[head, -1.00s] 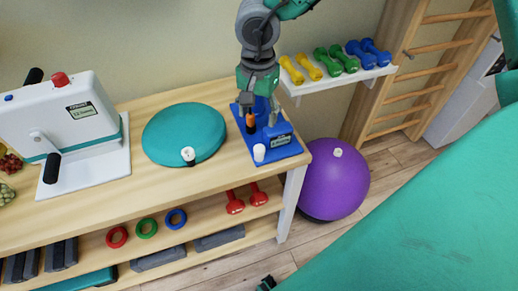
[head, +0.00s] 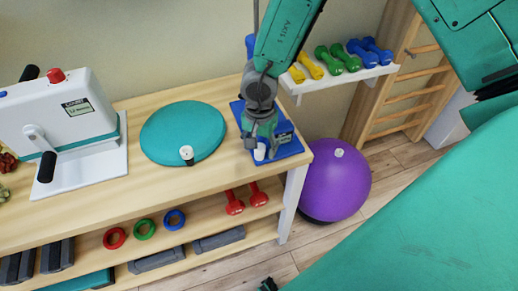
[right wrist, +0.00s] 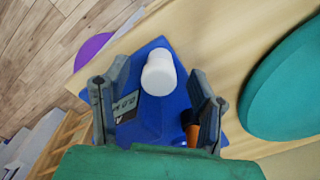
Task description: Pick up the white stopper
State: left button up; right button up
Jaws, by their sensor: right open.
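The white stopper (head: 260,152) is a small white cylinder on the blue stand (head: 289,146) at the right end of the wooden table. In the head view it is partly hidden by my right gripper (head: 261,142), which points down over it. In the right wrist view the white stopper (right wrist: 159,74) stands between the tips of my right gripper (right wrist: 157,84). The fingers are open, with a gap on each side of the stopper.
An orange and black piece (right wrist: 192,131) is on the blue stand, close to one finger. A teal disc (head: 180,128) with a small white and black piece (head: 187,154) lies left of the stand. A shelf with dumbbells (head: 346,80) is behind, right. A purple ball (head: 334,188) is on the floor.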

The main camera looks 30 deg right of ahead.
jog(key=c, duration=1)
jog(key=shift+r, duration=0.15)
jog(key=shift+c, duration=0.2)
